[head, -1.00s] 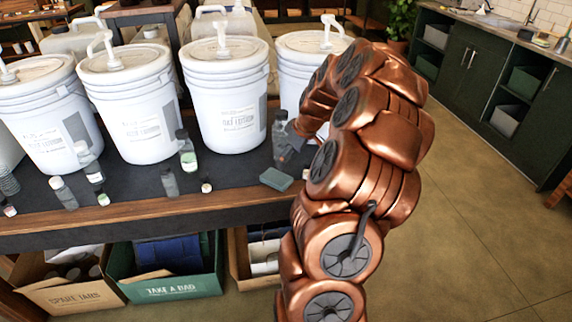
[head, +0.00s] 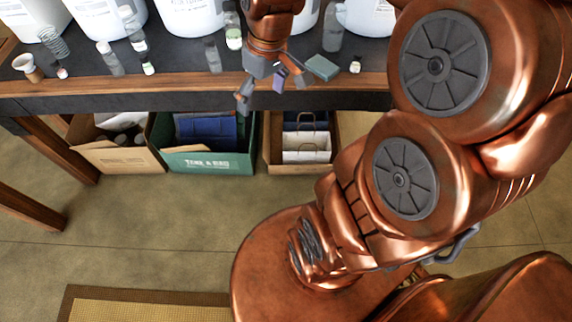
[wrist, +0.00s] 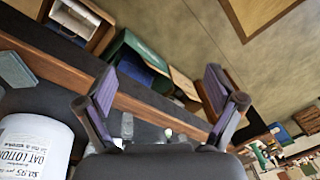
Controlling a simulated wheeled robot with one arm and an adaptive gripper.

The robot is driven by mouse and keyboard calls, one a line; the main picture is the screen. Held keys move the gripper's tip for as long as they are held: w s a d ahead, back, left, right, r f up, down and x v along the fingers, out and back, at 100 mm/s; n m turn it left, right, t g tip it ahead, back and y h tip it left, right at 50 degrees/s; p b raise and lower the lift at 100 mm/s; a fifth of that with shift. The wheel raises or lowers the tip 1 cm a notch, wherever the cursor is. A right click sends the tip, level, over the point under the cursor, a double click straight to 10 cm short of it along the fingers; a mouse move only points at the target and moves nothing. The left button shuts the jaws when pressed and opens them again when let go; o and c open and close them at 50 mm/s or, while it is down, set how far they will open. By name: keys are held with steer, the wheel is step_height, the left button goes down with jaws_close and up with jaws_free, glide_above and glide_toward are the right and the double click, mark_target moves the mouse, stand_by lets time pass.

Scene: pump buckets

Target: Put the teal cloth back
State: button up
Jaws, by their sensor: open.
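A small teal folded cloth (head: 322,67) lies flat on the dark tabletop, close to its front edge. It also shows at the left edge of the wrist view (wrist: 15,70). My gripper (head: 262,90) hangs over the table's front edge, to the left of the cloth and apart from it. In the wrist view my gripper (wrist: 165,105) has its two fingers spread wide, with nothing between them.
White pump buckets (head: 193,14) stand along the back of the table (head: 170,92). Several small bottles stand in front, including a grey one (head: 333,32) behind the cloth. Below are a green box (head: 205,162) and cardboard boxes (head: 125,159). Open floor lies in front.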

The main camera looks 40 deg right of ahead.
steer(key=s+a+m+g, duration=0.1)
steer(key=s+a, duration=0.2)
steer(key=s, duration=0.5)
steer(key=s+a+f+m+g+h, duration=0.1)
steer(key=s+a, duration=0.2)
steer(key=s, duration=0.5)
steer(key=shift+h, duration=0.3)
steer(key=shift+s, duration=0.1)
step_height(320, 180, up, 5)
steer(key=p, duration=0.5)
